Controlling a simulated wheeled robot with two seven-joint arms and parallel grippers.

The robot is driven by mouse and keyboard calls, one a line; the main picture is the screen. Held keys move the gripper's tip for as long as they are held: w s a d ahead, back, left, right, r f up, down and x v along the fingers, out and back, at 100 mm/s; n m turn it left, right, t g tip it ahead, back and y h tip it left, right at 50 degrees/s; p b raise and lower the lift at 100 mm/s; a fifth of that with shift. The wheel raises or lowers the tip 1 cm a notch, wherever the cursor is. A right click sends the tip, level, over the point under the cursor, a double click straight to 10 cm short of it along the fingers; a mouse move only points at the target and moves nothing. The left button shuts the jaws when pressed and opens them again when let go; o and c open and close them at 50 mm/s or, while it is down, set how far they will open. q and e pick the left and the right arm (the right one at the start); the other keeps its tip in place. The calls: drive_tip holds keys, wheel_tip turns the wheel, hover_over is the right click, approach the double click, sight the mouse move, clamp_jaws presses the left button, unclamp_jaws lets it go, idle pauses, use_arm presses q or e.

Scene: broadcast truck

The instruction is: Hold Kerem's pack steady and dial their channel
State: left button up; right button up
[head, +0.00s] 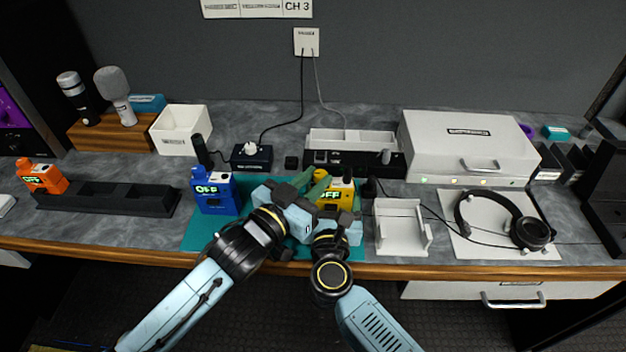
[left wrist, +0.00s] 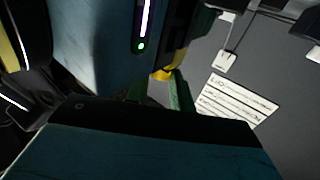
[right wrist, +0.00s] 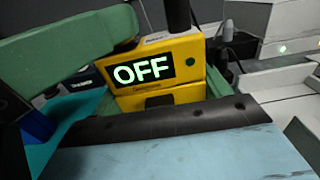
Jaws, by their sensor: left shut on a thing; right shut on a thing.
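A yellow pack (head: 334,194) with a lit OFF display stands upright on a teal mat (head: 200,236). Its OFF screen shows large in the right wrist view (right wrist: 145,70); its small name label is not readable. My right gripper (head: 337,210) is shut on the pack's body from the front. My left gripper (head: 313,182) reaches in from the left at the pack's top and is shut on a yellow knob (left wrist: 162,74), largely hidden by its green fingers. A blue pack (head: 214,192), also showing OFF, stands on the mat's left. A wall strip (head: 257,8) ends in CH 3.
An orange pack (head: 42,176) stands by a black rack (head: 105,198) at left. A white open tray (head: 402,228) and a headset (head: 505,222) lie right of the mat. A black strip with a cable (head: 355,162) runs behind the yellow pack.

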use_arm(q)
drive_tip(key=shift+m+g+h, duration=0.3)
drive_tip(key=shift+h, duration=0.1)
drive_tip(key=shift+w+a+r+m+g+h, duration=0.1)
drive_tip(key=shift+w+m+g+h, duration=0.1)
drive_tip(key=shift+m+g+h, duration=0.85)
drive_tip(key=shift+w+a+r+m+g+h, duration=0.1)
drive_tip(key=shift+w+m+g+h, duration=0.05)
drive_tip(key=shift+m+g+h, duration=0.85)
use_arm(e)
drive_tip(key=shift+a, duration=0.1)
use_arm(q)
drive_tip(key=shift+f+m+g+h, duration=0.1)
drive_tip(key=shift+m+g+h, duration=0.35)
drive_tip(key=shift+g, duration=0.3)
drive_tip(key=shift+a+g, duration=0.1)
drive_tip(key=shift+g, duration=0.4)
drive_tip(key=o, duration=1)
drive_tip(key=shift+w, duration=0.1)
drive_tip(key=shift+a, duration=0.1)
drive_tip(key=shift+f, duration=0.1)
